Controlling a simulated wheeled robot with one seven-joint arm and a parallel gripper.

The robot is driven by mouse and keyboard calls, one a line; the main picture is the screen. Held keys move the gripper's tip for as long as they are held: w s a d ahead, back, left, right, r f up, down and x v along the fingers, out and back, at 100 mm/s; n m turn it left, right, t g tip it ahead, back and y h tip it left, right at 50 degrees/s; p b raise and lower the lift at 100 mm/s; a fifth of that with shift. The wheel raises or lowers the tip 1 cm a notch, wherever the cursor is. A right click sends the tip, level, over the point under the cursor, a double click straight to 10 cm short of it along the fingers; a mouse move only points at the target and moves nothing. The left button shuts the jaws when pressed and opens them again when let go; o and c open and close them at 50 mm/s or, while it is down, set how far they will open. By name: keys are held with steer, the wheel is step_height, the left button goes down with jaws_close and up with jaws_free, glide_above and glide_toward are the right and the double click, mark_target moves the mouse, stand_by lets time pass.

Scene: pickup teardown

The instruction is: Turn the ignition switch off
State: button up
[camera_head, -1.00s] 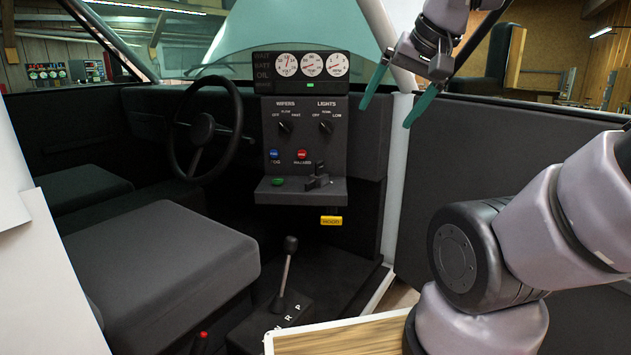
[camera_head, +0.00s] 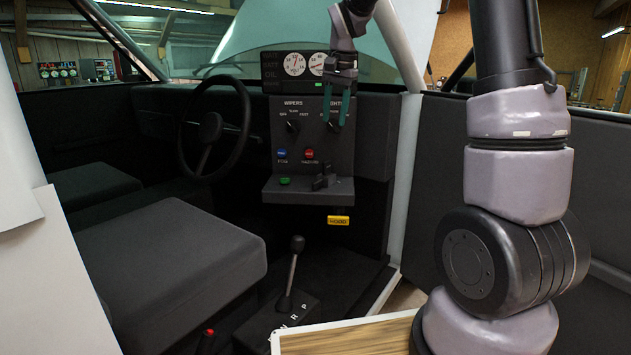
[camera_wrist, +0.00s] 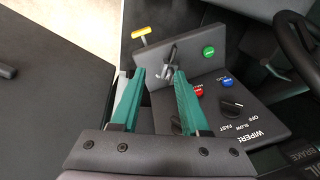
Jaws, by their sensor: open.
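A dark key-like switch (camera_head: 323,180), which looks to be the ignition switch, stands on the ledge below the dash panel, right of a green button (camera_head: 284,181). In the wrist view the switch (camera_wrist: 168,60) shows just beyond the fingertips, in line with the gap between them. No label on it is readable. My gripper (camera_head: 335,124), with teal fingers, is open and empty.
The panel (camera_head: 300,138) carries a wipers knob (camera_head: 292,126), a blue button (camera_head: 282,153) and a red button (camera_head: 309,153) close by. A yellow hood handle (camera_head: 338,220) hangs below the ledge. The steering wheel (camera_head: 213,128) is left, the gear lever (camera_head: 292,270) below, a white pillar (camera_head: 407,150) right.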

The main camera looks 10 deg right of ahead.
steer(key=m+g, duration=0.1)
steer(key=g, duration=0.1)
glide_above(316, 182)
step_height(316, 182, down, 12)
steer(key=shift+h, duration=0.4)
step_height(316, 182, down, 10)
steer(key=shift+f, duration=0.15)
jaws_close()
stand_by(0.7)
